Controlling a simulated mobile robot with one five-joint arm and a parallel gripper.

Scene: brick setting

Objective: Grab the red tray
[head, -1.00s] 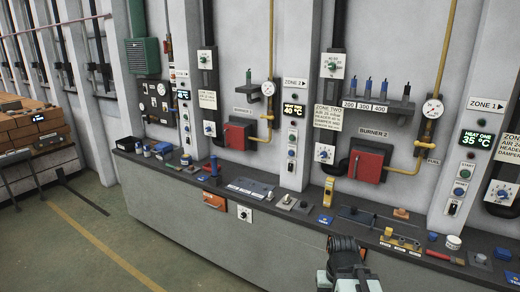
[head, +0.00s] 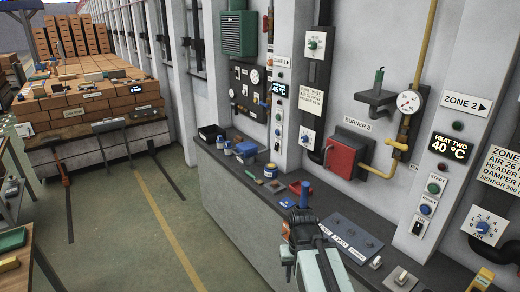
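A red burner box (head: 345,155) is fixed to the wall above the bench.
The workbench (head: 235,180) runs along the right wall with blue pots (head: 246,149), a black bin (head: 210,133) and a blue cylinder (head: 305,194). Brick stacks (head: 85,100) stand at the far left. A shelf with a green tray (head: 12,240) is at the left edge. The floor (head: 130,230) between is open.

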